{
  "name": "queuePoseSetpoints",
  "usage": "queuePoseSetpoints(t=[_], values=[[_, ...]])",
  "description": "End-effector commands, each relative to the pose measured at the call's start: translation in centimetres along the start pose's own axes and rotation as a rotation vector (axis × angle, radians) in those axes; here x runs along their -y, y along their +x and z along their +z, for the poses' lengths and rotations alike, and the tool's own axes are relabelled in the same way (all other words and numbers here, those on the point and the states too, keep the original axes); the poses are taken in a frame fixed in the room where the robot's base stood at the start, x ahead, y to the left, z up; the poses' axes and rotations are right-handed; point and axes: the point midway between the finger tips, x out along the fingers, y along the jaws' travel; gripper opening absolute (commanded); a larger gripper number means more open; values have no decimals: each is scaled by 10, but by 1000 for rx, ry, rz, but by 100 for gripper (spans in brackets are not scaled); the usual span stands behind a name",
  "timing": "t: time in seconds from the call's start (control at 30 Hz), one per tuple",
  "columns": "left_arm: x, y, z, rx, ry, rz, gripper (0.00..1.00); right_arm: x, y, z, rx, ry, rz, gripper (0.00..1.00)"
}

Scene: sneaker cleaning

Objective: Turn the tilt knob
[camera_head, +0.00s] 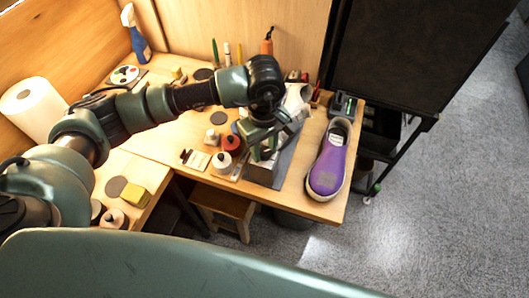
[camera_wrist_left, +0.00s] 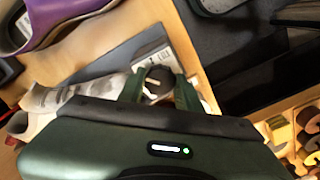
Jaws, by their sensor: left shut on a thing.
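My left gripper (camera_head: 263,143) reaches down at the grey stand (camera_head: 268,175) near the front of the table. In the left wrist view, the fingers of this gripper (camera_wrist_left: 159,88) are on either side of a dark round tilt knob (camera_wrist_left: 158,80) with a pale mark on its face, and are shut on it. The knob sits beside a grey plate. In the head view the arm and gripper hide the knob. My right gripper is not in view.
A purple sneaker (camera_head: 328,165) with a white sole lies right of the stand. Small bottles, including a red-topped one (camera_head: 231,142), stand close to the left. A paper roll (camera_head: 33,104) and a blue spray bottle (camera_head: 138,40) are farther left. Grey floor lies beyond the table's right edge.

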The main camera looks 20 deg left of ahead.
Motion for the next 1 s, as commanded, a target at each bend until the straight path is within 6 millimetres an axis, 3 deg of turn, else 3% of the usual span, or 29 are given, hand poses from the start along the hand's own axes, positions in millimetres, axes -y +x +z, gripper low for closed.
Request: queuePoseSetpoints(t=[0.4, 1.0], values=[[0, 2, -1, -2, 174, 1, 0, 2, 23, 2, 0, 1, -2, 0], [0, 2, 0, -2, 251, 1, 0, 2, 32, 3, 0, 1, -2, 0]])
